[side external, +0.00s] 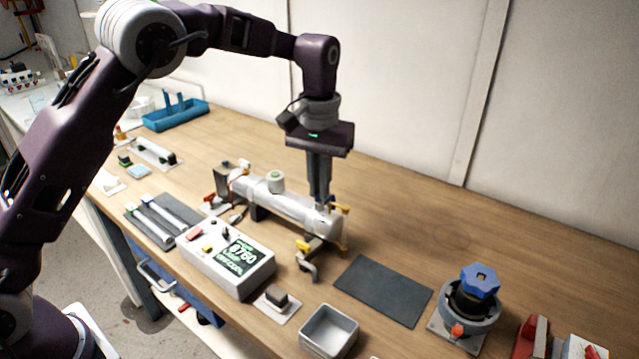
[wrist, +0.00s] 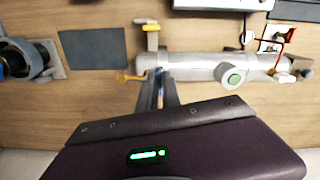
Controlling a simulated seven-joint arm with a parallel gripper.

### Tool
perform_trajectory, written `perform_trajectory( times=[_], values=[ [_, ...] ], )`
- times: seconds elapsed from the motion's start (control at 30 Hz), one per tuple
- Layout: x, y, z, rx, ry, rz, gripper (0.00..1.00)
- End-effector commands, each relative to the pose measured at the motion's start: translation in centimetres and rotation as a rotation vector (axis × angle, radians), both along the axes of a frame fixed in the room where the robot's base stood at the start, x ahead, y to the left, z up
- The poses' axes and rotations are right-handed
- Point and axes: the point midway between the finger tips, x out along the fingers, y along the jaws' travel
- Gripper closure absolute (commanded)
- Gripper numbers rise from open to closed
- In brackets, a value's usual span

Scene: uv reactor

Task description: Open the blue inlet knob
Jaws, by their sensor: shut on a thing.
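A large lobed blue knob (side external: 480,280) sits on a dark and grey round unit at the right; its edge also shows at the left of the wrist view (wrist: 3,68). My gripper (side external: 321,203) points straight down at the right end of the silver reactor tube (side external: 285,205), well away from that knob. In the wrist view my gripper (wrist: 160,76) is shut on a small part at the tube's end. The fingers mostly hide this part; a bluish patch shows between them, but I cannot tell its shape.
Yellow handles (side external: 304,246) stick out beside the tube end, close to my fingers. A control box with a green display (side external: 238,259) stands in front. A dark mat (side external: 383,290) and a grey open box (side external: 329,330) lie to the right. The wood behind the tube is clear.

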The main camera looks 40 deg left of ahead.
Motion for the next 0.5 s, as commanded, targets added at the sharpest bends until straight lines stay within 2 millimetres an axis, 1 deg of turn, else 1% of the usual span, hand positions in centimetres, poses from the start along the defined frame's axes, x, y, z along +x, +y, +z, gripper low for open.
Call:
perform_trajectory(
  times=[0.5],
  values=[
    [0.04,0.0,0.13,0.0,-0.003,0.488,1.0]
  ],
)
